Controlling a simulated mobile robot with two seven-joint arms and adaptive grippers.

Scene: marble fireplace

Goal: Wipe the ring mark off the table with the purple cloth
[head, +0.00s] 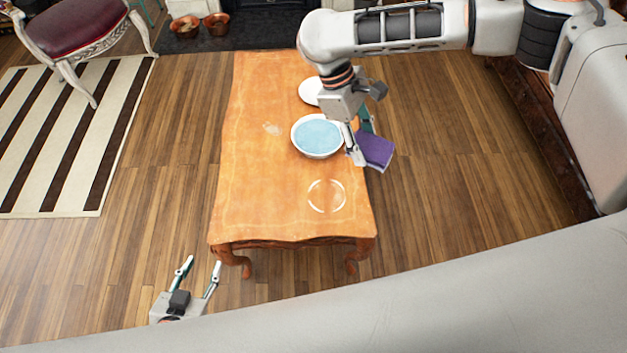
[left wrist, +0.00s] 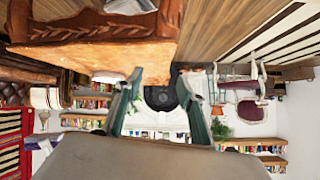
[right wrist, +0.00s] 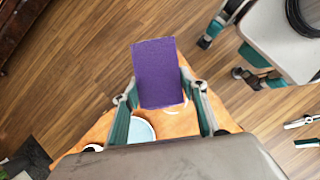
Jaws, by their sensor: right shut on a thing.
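The purple cloth (head: 374,151) is a flat folded block in my right gripper (head: 358,148), held at the table's right edge beside the bowl. In the right wrist view the cloth (right wrist: 158,72) sits between the two fingers (right wrist: 160,92). The ring mark (head: 326,196) is a pale broken circle on the near right part of the orange wooden table (head: 255,190). In the right wrist view the cloth partly hides it. My left gripper (head: 202,266) is open and empty, low in front of the table; its spread fingers also show in the left wrist view (left wrist: 165,85).
A white bowl of blue water (head: 317,136) stands on the table behind the ring mark. A white plate (head: 311,92) lies farther back, partly behind my right arm. A pale smudge (head: 272,128) is left of the bowl. The table's near left part is clear.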

